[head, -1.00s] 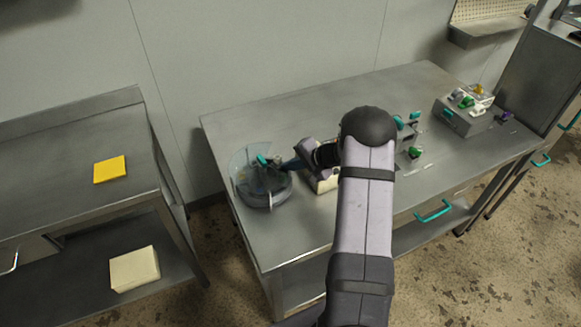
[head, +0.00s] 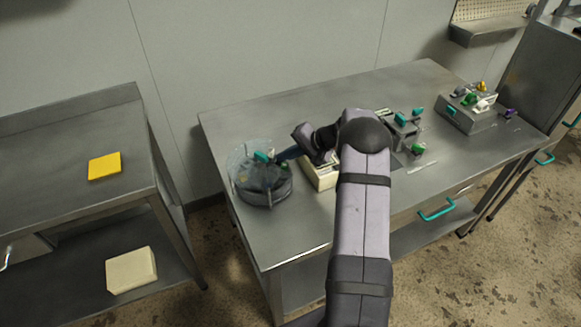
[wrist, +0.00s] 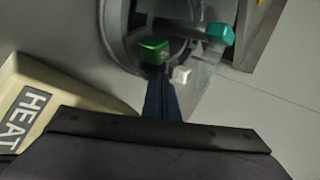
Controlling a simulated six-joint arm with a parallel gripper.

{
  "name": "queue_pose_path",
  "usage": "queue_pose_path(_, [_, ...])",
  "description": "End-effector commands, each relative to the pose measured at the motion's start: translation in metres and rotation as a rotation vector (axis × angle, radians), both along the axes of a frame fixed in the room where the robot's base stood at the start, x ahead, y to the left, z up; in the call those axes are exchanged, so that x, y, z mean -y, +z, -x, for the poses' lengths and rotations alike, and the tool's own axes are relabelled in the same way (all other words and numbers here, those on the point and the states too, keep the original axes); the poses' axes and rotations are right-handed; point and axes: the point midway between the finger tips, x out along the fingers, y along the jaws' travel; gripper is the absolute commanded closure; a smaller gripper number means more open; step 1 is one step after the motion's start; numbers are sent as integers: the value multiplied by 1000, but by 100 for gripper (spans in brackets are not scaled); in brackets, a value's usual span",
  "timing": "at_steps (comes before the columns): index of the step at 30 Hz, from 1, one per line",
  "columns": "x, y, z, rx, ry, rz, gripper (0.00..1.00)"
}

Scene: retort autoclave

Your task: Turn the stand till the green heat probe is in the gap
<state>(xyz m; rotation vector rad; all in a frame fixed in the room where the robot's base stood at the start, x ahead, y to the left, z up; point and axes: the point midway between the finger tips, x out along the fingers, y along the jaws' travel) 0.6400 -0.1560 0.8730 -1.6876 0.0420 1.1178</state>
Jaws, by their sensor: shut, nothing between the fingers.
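The round grey stand (head: 266,194) with a clear curved guard (head: 240,165) is at the left end of the steel table. A teal knob (head: 261,156) tops it, also seen in the wrist view (wrist: 216,33). The green heat probe (wrist: 153,50) shows its block end at the stand's near side, with a small white block (wrist: 182,75) beside it. My gripper (head: 281,158) is shut and empty, and its dark blue fingers (wrist: 160,90) point at the stand. The tips overlap the green block's lower edge in the wrist view; contact cannot be told. The gap is not clearly visible.
A cream box (head: 319,177) marked HEAT in the wrist view (wrist: 40,100) stands close beside my gripper. Teal-handled fixtures (head: 402,119) and a grey block with coloured pieces (head: 466,112) are farther right. The table's front left is clear.

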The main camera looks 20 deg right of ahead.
Motion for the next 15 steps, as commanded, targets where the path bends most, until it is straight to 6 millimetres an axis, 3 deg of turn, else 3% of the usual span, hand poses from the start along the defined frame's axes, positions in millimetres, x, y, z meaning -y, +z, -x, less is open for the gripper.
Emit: queue_pose_path(15, [-8, -2, -22, 1, 1, 1, 100])
